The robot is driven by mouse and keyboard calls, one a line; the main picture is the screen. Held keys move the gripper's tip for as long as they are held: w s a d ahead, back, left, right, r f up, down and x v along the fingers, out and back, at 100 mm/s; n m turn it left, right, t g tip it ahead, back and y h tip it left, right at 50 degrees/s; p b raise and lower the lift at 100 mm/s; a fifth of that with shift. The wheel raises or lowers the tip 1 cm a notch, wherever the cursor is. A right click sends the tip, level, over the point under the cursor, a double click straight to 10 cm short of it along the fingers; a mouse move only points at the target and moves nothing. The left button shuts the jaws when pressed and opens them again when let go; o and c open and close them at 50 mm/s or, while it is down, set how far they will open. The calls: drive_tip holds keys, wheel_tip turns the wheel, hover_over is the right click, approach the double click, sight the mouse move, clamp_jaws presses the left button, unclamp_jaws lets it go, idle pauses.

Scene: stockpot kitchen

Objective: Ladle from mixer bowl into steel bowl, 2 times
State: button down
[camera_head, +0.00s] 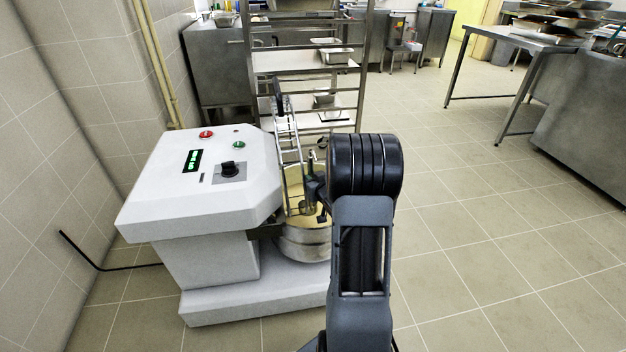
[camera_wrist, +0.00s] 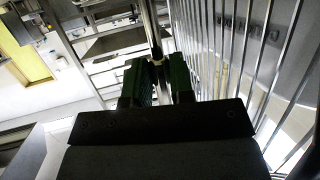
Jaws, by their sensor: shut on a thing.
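The mixer bowl (camera_head: 303,243) is a round steel bowl at the right side of the white mixer, holding a pale yellow mass (camera_head: 296,190). My gripper (camera_head: 312,188) is over the bowl, partly hidden by my arm. In the wrist view my gripper (camera_wrist: 158,75) has green fingers shut on a thin steel rod, the handle of the ladle (camera_wrist: 151,25). The ladle's scoop is not clearly visible, and I cannot tell whether it holds anything. I cannot make out the steel bowl for certain in either view.
The mixer's wire guard (camera_wrist: 262,50) stands close on the right of my gripper. The white mixer (camera_head: 190,185) is at left. A steel rack (camera_head: 366,60) with pans is behind. A steel table (camera_head: 500,37) is at the far right. The tiled floor at right is clear.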

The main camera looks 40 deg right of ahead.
wheel_tip(320, 180, down, 13)
drive_tip(key=b, duration=1)
drive_tip(key=shift+r, duration=0.2)
idle(0.9)
wheel_tip(320, 180, up, 11)
drive_tip(key=t, duration=0.3)
hover_over(312, 207)
drive_tip(key=s+a, duration=0.1)
drive_tip(key=s, duration=0.4)
drive_tip(key=shift+h, duration=0.4)
drive_tip(key=shift+r, duration=4.3)
drive_tip(key=shift+a, duration=0.1)
